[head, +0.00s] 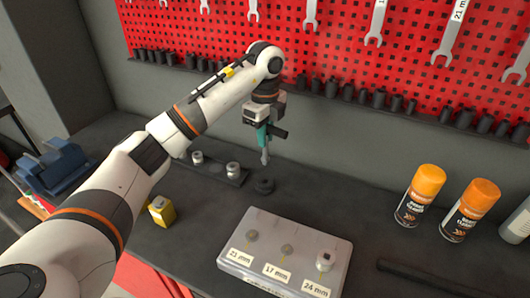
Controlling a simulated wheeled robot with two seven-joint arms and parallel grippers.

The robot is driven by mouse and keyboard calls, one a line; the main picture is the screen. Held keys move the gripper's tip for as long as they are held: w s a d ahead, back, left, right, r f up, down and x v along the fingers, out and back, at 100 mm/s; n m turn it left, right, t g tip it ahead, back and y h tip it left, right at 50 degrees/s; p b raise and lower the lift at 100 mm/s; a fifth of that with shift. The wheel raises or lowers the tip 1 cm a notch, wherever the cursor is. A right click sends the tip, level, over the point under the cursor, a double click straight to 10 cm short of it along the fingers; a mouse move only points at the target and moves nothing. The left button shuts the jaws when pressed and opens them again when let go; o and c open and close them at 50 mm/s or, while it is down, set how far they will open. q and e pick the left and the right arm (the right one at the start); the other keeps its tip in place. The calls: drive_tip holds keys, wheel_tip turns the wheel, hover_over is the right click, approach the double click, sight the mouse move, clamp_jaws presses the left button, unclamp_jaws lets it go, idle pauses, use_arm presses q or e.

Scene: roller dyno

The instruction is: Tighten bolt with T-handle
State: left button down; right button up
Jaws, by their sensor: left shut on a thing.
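My left gripper (262,133) is shut on the T-handle, above the back of the bench. The T-handle's dark crossbar (279,131) sticks out to the right of the fingers, and its grey shaft (265,156) points down. The shaft's tip is just above and behind a black round piece (263,186) on the bench; I cannot tell whether they touch. Left of it, a dark strip (214,169) carries two upright metal pieces, one at its left (197,157) and one at its right (233,169). Which one is the bolt is unclear. My right gripper is not in view.
A pale tray (316,243) with size labels stands in front, a metal socket (324,262) at its 24 mm label. A yellow block (161,210) and blue vise (55,165) are left. Orange-capped spray cans (421,196) stand right. A red pegboard (320,60) hangs behind.

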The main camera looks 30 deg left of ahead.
use_arm(q)
wheel_tip(320, 180, up, 8)
drive_tip(key=p, duration=0.5)
drive_tip(key=shift+f, duration=0.2)
drive_tip(key=shift+w+f, duration=0.1)
